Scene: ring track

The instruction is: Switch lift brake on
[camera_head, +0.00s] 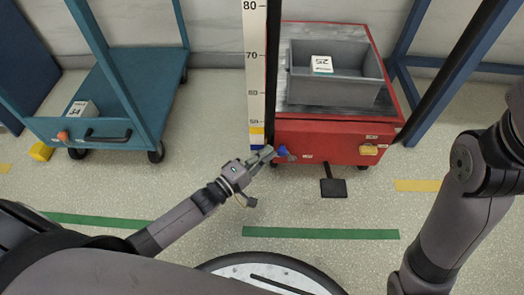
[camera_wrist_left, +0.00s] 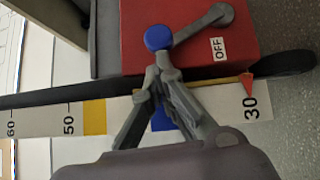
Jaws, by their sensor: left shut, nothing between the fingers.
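The red lift (camera_head: 320,138) stands right of centre in the head view. A grey lever with a blue knob (camera_head: 284,151) is on the left of its front. In the left wrist view the blue knob (camera_wrist_left: 158,37) is just beyond my fingertips, and its grey arm (camera_wrist_left: 205,22) runs right and up. A white OFF label (camera_wrist_left: 218,48) is below the lever arm. My left gripper (camera_head: 268,154) is shut and empty beside the knob; its closed fingers (camera_wrist_left: 160,72) also show in the wrist view. I cannot tell whether they touch the knob. My right gripper is out of view.
A grey crate (camera_head: 335,92) with a white box (camera_head: 321,64) sits on the lift. A scale post (camera_head: 256,75) stands close to my left gripper. A black pedal (camera_head: 333,188) is below the lift front. A teal cart (camera_head: 105,100) stands left, with open floor between.

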